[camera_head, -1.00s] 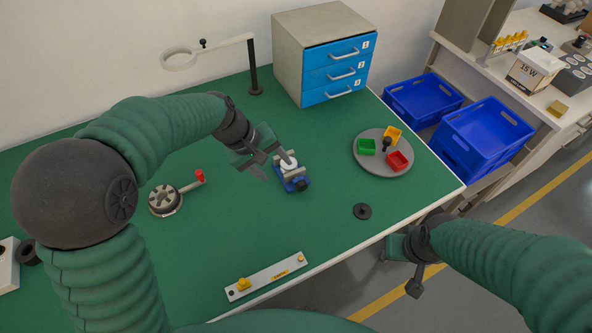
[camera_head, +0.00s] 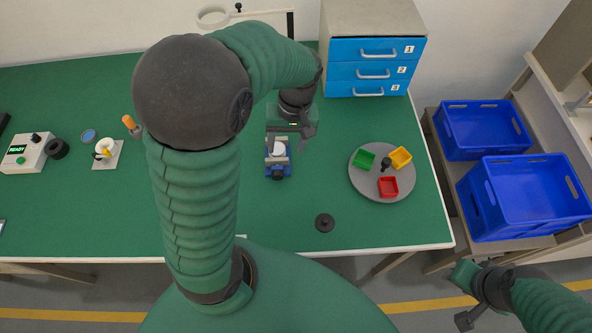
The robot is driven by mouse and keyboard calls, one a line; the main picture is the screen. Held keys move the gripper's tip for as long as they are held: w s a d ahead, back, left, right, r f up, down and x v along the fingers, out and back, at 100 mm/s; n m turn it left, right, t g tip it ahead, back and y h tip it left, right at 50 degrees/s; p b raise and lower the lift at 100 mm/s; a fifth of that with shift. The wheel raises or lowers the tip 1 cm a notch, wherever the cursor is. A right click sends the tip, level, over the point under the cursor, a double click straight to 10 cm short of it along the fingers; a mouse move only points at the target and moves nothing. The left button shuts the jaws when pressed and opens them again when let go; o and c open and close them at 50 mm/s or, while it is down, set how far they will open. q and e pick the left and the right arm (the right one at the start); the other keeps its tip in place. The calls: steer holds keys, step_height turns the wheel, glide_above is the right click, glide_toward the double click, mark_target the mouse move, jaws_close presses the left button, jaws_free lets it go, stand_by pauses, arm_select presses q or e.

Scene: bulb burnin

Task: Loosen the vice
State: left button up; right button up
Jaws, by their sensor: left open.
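The small vice (camera_head: 278,170) stands on the green bench, with a blue base, grey jaws and a dark knob at its front. A white round piece (camera_head: 278,148) sits between its jaws. My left gripper (camera_head: 291,133) is open, just behind and above the vice, and overlaps its back edge in the picture. I cannot tell whether it touches the vice. My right gripper (camera_head: 463,297) hangs off the bench at the lower right, far from the vice. Its jaw opening is unclear.
A grey turntable (camera_head: 368,187) with red, green and yellow trays stands right of the vice. A black disc (camera_head: 325,223) lies near the front edge. A drawer cabinet (camera_head: 372,50) is behind. A box reading READY (camera_head: 24,151) stands far left. My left arm hides part of the bench.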

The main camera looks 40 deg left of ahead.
arm_select(q)
glide_above(278, 174)
steer(key=f, duration=0.7)
steer(key=shift+w+b, duration=0.2)
steer(key=shift+b, duration=0.2)
step_height(278, 174, down, 4)
steer(key=shift+w+a+f, duration=0.15)
steer(key=shift+f, duration=0.1)
steer(key=f, duration=0.2)
steer(key=shift+d+f+b, duration=0.4)
steer(key=shift+s+d+f, duration=0.1)
steer(key=shift+s+f, duration=0.25)
steer(key=shift+f, duration=0.2)
steer(key=shift+w+a+f, duration=0.1)
steer(key=shift+a+f, duration=0.1)
steer(key=shift+a, duration=0.35)
steer(key=shift+c, duration=1.2)
steer(key=shift+d, duration=0.2)
steer(key=c, duration=0.7)
steer(key=shift+c, duration=1.4)
steer(key=shift+a, duration=0.1)
jaws_close()
arm_select(e)
steer(key=shift+s+a+f, duration=0.25)
steer(key=shift+a+f, duration=0.4)
steer(key=shift+a, duration=0.2)
